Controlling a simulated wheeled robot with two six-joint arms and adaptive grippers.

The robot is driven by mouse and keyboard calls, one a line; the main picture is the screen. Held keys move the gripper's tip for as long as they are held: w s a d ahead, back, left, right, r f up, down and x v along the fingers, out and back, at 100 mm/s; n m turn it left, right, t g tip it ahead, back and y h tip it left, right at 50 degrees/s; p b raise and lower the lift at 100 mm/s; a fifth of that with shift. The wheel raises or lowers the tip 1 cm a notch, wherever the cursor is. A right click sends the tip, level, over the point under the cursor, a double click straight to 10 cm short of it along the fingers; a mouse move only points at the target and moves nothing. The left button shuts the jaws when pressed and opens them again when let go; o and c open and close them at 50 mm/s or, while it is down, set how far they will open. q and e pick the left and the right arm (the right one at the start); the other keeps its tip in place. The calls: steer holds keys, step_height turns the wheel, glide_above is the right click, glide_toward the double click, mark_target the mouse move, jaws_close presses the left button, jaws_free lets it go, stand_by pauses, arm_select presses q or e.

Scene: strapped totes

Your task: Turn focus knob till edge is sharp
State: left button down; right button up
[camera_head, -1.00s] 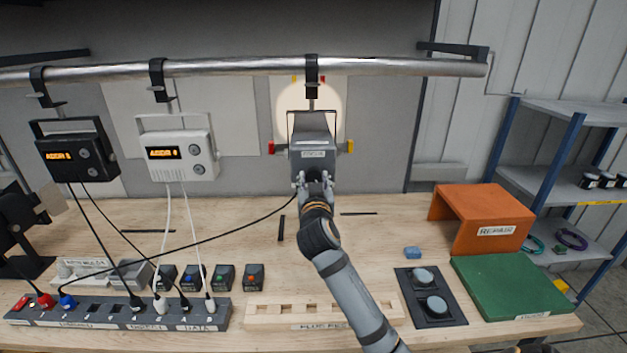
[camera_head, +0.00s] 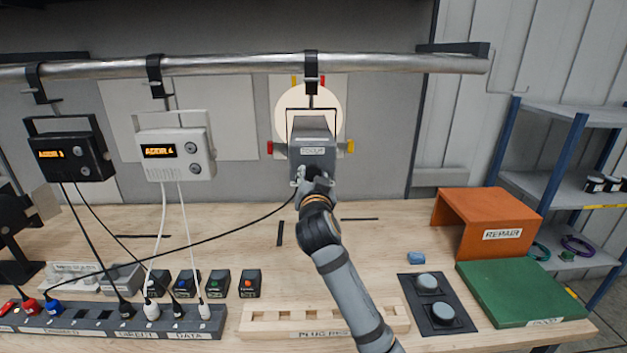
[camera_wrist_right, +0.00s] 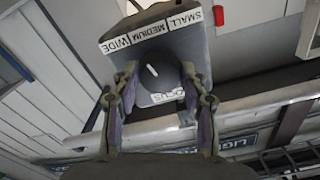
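The grey lamp (camera_head: 313,140) hangs from the rail, with a FOCUS label on its front. A round pale light spot (camera_head: 290,100) with a crisp edge shows on the white panel behind it. The dark focus knob (camera_wrist_right: 160,75) has a white pointer mark, tilted up and left in the right wrist view. My right gripper (camera_head: 314,178) is at the lamp's front below the label.
Black (camera_head: 70,157) and white (camera_head: 176,152) units hang at left, their cables running to a socket strip (camera_head: 95,325). A black cable crosses the bench toward the lamp. An orange REPAIR stand (camera_head: 485,222), green board (camera_head: 520,290) and two round buttons on a dark plate (camera_head: 413,288) are at right.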

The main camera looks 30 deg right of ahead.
steer(key=o, duration=0.4)
steer(key=shift+w+d+f, duration=0.1)
steer(key=shift+w+f, duration=0.05)
steer(key=shift+w, duration=0.1)
steer(key=shift+o, duration=0.2)
steer(key=shift+s, duration=0.1)
steer(key=v, duration=0.7)
steer(key=shift+a, duration=0.2)
steer(key=shift+s, duration=0.15)
